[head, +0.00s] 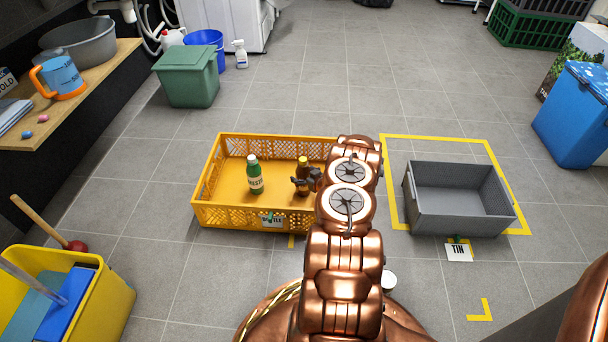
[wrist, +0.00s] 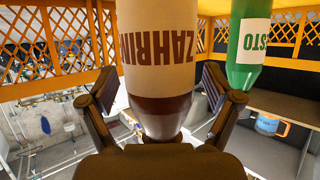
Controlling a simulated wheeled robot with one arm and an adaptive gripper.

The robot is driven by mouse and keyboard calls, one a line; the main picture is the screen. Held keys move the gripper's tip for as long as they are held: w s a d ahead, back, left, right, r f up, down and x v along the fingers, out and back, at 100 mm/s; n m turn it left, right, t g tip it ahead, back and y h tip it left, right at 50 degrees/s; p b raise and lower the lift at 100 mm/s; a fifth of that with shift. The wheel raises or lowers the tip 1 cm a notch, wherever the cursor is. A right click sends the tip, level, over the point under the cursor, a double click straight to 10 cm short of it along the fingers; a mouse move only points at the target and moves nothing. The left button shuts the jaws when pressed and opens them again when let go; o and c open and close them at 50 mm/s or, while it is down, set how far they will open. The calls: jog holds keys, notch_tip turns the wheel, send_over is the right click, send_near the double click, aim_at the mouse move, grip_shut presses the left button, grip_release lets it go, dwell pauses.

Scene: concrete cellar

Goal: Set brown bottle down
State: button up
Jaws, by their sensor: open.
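The brown bottle (head: 303,162) stands in the yellow crate (head: 208,211) in the head view, right of the green bottle (head: 255,180). In the wrist view the brown bottle (wrist: 158,45) fills the middle, its cream label upside down in the picture. My gripper (head: 304,183) is at the brown bottle inside the crate. In the wrist view my gripper's fingers (wrist: 158,100) are spread on either side of the bottle, with gaps visible beside its shoulder. The green bottle (wrist: 249,40) stands to the right there. The bottle's base is hidden.
My arm covers the crate's right end. A grey bin (head: 460,218) with a TIN tag stands right, partly within yellow floor tape. A yellow mop bucket (head: 110,310) is at lower left, a green bin (head: 188,78) behind. The crate floor left of the green bottle is clear.

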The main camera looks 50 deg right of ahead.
jog(key=shift+r, duration=0.1)
jog(key=p+v, duration=0.3)
jog(key=v, duration=0.4)
jog(key=shift+s+r, duration=0.15)
jog(key=shift+s, duration=0.1)
dwell(0.4)
